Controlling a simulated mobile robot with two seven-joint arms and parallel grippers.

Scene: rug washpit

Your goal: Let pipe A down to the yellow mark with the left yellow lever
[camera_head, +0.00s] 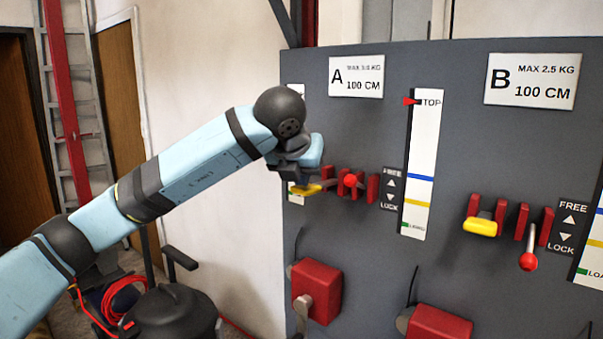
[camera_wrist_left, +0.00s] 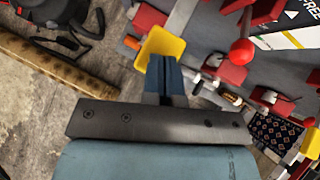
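The left yellow lever (camera_head: 308,189) sticks out under the A sign (camera_head: 356,76) on the grey panel. My left gripper (camera_head: 300,172) is at this lever, partly covering it. In the left wrist view its blue fingers (camera_wrist_left: 165,78) lie close together, with their tips at the yellow lever (camera_wrist_left: 160,48); I cannot tell whether they touch. A red-knobbed lever (camera_head: 350,181) beside it points outward, near the FREE/LOCK label (camera_head: 391,188). The A scale (camera_head: 422,150) has its red pointer (camera_head: 411,101) at TOP, above the blue and yellow marks. My right gripper is not in view.
Side B has its own yellow lever (camera_head: 480,227) and a red-knobbed lever (camera_head: 528,261) hanging down. Red boxes (camera_head: 317,291) sit lower on the panel. A black vacuum-like machine (camera_head: 170,314) stands on the floor below my left arm. A ladder (camera_head: 75,110) leans at the left.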

